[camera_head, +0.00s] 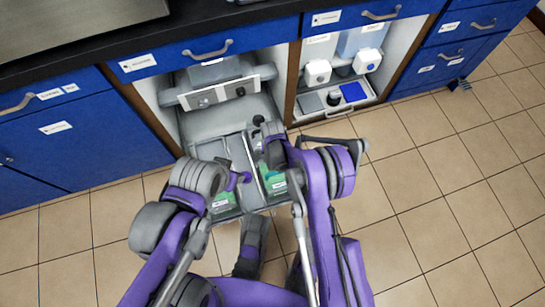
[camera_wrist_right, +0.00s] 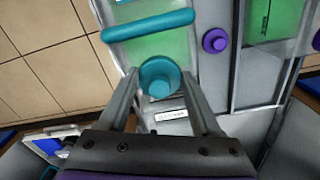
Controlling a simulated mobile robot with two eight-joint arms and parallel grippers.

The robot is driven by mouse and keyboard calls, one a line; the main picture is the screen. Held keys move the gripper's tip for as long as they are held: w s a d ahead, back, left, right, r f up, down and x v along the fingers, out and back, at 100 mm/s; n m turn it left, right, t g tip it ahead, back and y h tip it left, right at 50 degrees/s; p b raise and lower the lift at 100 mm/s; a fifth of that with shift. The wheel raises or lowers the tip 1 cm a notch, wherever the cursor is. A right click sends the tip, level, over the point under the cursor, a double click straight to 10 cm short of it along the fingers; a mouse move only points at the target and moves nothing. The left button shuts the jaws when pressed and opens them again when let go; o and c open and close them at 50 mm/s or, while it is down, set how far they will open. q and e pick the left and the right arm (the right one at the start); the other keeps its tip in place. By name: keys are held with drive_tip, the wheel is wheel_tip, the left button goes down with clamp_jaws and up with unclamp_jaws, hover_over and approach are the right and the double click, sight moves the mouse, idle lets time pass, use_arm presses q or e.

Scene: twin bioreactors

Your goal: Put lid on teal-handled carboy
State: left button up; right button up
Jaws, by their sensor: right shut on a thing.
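The teal-handled carboy (camera_wrist_right: 150,50) shows green contents in the right wrist view, with a teal bar handle (camera_wrist_right: 148,25) across it. My right gripper (camera_wrist_right: 158,90) is shut on a round teal lid (camera_wrist_right: 160,76), which lies between its two fingers at the carboy's near end. I cannot tell whether the lid sits on the neck or is held above it. In the head view the carboy (camera_head: 274,184) is in the right half of the pulled-out grey tray, partly covered by my right arm. My left arm is on the left; its gripper fingers are hidden.
A second green carboy (camera_head: 222,198) stands in the tray's left half, with a purple knob (camera_wrist_right: 215,40). A grey panelled unit (camera_head: 220,92) stands behind. The tiled floor (camera_head: 440,180) at right is clear.

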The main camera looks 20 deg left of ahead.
idle(0.4)
drive_tip(key=shift+f+b, duration=0.3)
drive_tip(key=shift+b, duration=0.1)
drive_tip(key=o, duration=1.4)
drive_tip(key=shift+r+p, duration=1.45)
drive_tip(key=shift+r, duration=1.6)
drive_tip(key=shift+c, duration=0.2)
